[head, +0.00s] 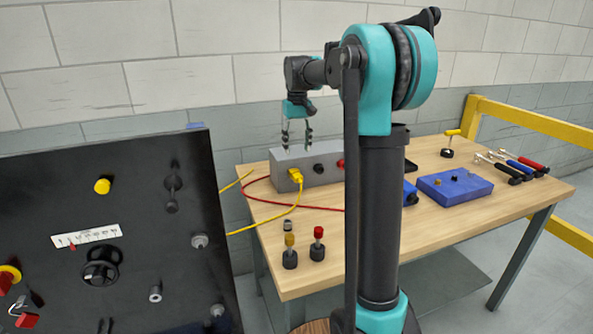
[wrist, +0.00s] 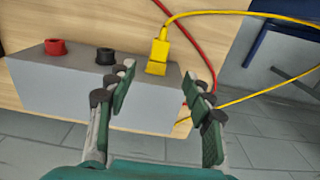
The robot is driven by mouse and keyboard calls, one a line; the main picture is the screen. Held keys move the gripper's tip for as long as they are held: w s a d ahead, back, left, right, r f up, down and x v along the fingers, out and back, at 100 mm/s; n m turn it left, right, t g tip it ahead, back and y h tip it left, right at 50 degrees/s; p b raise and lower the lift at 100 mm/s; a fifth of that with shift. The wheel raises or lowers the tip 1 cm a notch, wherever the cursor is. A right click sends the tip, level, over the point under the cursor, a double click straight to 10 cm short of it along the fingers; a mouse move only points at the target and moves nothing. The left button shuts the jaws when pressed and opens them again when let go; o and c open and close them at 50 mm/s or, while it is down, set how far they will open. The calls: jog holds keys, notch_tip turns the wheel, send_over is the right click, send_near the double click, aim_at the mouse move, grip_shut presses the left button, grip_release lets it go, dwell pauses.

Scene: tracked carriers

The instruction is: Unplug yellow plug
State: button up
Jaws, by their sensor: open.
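The yellow plug (head: 295,176) sits on the front of a grey box (head: 320,171) on the table, with a yellow cable running from it. In the wrist view the yellow plug (wrist: 160,50) stands at the end of the grey box (wrist: 60,90), with its cable leading up and to the right. My gripper (head: 297,148) is open and empty above the box. In the wrist view my gripper's fingertips (wrist: 158,82) are spread apart, with the plug between and beyond them, not touched.
Black (wrist: 105,56) and red (wrist: 55,46) round sockets are on the box beside the plug. A red cable (head: 290,204) crosses the wooden table (head: 400,240). Small red- and yellow-topped pieces (head: 317,243) stand at the front. A blue block (head: 455,186) lies right. A dark panel (head: 130,250) stands left.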

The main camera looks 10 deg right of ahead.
aim_at(300, 180)
notch_tip(300, 180, down, 10)
jog(key=shift+f, duration=0.2)
dwell(0.3)
grip_shut()
jog(key=shift+s, duration=0.1)
jog(key=shift+s+d, duration=0.25)
jog(key=shift+s, duration=0.9)
jog(key=shift+s, duration=0.2)
